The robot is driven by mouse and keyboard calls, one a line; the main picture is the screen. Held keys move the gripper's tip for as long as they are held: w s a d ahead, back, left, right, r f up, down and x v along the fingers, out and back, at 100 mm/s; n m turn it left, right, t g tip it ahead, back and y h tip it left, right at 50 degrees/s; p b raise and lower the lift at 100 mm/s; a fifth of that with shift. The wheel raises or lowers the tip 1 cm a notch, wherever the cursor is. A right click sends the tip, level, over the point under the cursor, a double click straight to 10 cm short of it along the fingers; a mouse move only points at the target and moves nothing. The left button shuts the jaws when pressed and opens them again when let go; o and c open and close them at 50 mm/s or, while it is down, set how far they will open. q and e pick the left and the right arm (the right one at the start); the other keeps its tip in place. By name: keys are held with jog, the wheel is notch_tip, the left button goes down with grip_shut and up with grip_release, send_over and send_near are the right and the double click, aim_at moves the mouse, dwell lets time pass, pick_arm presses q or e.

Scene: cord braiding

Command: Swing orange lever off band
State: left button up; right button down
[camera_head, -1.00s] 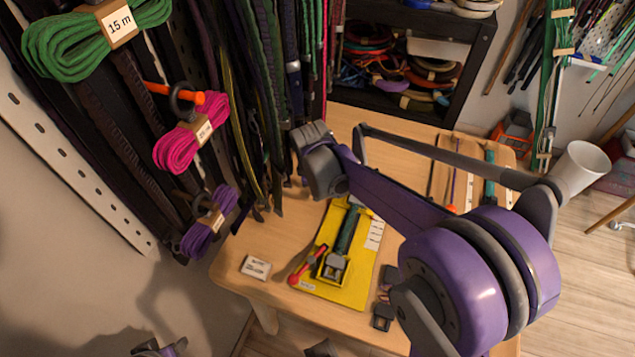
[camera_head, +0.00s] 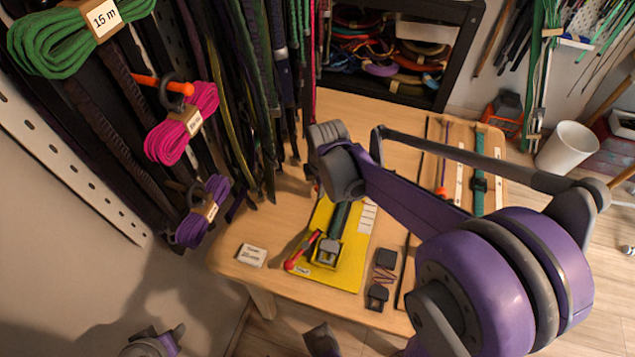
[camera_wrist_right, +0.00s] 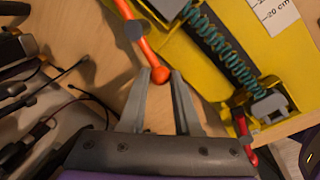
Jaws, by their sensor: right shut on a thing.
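A yellow board (camera_head: 345,265) lies on the wooden table with a teal braided band (camera_head: 339,220) along it; the band also shows in the right wrist view (camera_wrist_right: 225,50). In that view the orange lever (camera_wrist_right: 135,25) ends in a ball beside the yellow board, and my right gripper (camera_wrist_right: 160,78) is shut on that ball. In the head view my right wrist hides the orange lever and fingertips. A red lever (camera_head: 303,250) sits beside the clamp (camera_head: 327,252) at the band's near end. A grey and purple part of my left arm (camera_head: 155,342) shows low at left; its jaws are unclear.
A white card (camera_head: 252,255) lies left of the board and dark blocks (camera_head: 384,262) lie right of it. Cords and straps hang at the left, including a pink bundle (camera_head: 182,122). A white bin (camera_head: 567,148) stands at the right.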

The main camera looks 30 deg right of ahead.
dwell(0.4)
jog(key=c, duration=0.6)
grip_release()
jog(key=r, duration=0.3)
jog(key=s+r+p, duration=0.1)
jog(key=r, duration=0.3)
jog(key=s+r, duration=0.1)
jog(key=r, duration=0.2)
jog(key=shift+a+r+p, duration=0.15)
jog(key=shift+r+p, duration=0.15)
jog(key=shift+p, duration=0.1)
